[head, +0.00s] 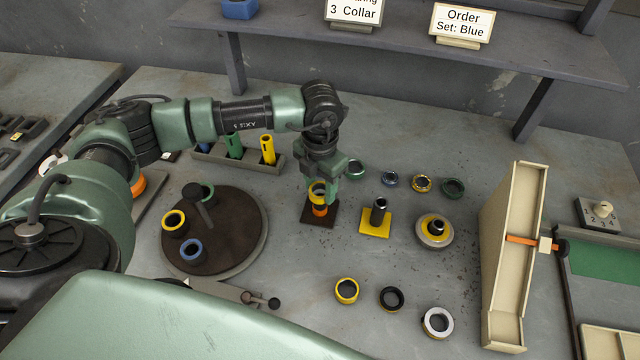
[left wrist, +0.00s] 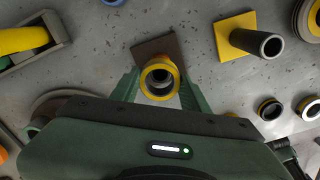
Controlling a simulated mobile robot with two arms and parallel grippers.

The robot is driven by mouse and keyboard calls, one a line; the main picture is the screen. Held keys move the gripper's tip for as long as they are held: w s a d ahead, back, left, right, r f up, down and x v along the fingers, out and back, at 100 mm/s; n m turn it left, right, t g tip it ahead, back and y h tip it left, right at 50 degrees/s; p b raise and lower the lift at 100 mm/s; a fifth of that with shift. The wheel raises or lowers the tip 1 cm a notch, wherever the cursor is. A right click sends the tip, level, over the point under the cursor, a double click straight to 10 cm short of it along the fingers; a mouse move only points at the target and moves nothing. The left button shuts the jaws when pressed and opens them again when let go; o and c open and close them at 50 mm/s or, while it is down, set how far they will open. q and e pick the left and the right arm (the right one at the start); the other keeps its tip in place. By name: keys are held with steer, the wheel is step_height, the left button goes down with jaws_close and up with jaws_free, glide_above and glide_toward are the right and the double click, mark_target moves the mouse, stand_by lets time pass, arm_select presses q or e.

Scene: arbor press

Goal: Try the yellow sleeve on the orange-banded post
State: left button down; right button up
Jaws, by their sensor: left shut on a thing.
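My left gripper (head: 329,186) points down and is shut on the yellow sleeve (head: 317,193). The sleeve also shows between the fingers in the left wrist view (left wrist: 175,83), with a dark opening. The post with the orange band (head: 320,211) stands on a square brown base (head: 309,217) directly below the sleeve. The orange band is visible under the sleeve. The post's top is hidden, so I cannot tell whether the sleeve is just above it or around its tip. My right gripper is not in view.
A post on a yellow base (head: 371,228) stands close to the right. Several loose rings lie beyond and in front, including a yellow one (head: 346,290). A round dark turntable (head: 235,225) is at left. A cream tray (head: 507,270) stands at right.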

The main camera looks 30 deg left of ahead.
mark_target(320, 197)
arm_select(q)
steer(key=shift+b, duration=0.45)
stand_by(1.3)
steer(key=shift+f+b, duration=1.7)
steer(key=shift+f, duration=0.1)
stand_by(1.3)
steer(key=shift+f+b, duration=0.25)
steer(key=shift+b, duration=0.15)
steer(key=c, duration=0.6)
jaws_free()
steer(key=shift+c, duration=0.2)
steer(key=shift+o, duration=0.3)
steer(key=o, duration=0.5)
